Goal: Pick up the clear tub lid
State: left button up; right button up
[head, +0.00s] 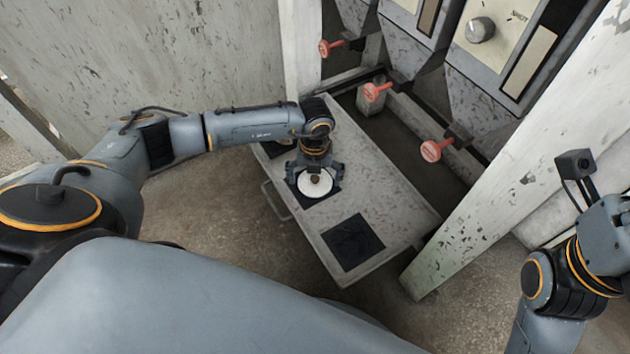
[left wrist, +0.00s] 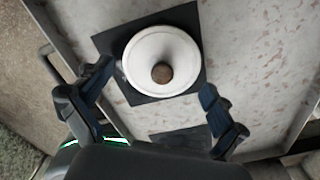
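A round white lid (head: 316,187) with a brown knob rests on a black square mat on the light speckled work surface. It looks white rather than clear. In the left wrist view the lid (left wrist: 145,48) shows whole, with its knob near the centre. I cannot tell whether a tub is under it. My left gripper (head: 315,176) is above the lid, fingers spread to either side and pointing down.
An empty black mat (head: 353,242) lies towards the front of the tray-like surface (head: 385,185); another dark mat (head: 277,148) is partly hidden by my arm. Red-knobbed handles (head: 431,151) and a grey container (head: 371,98) are behind. A white post (head: 520,150) stands to the right.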

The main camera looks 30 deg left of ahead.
pick_arm(q)
jog(key=c, duration=0.9)
jog(key=shift+s, duration=0.1)
jog(key=shift+c, duration=1.2)
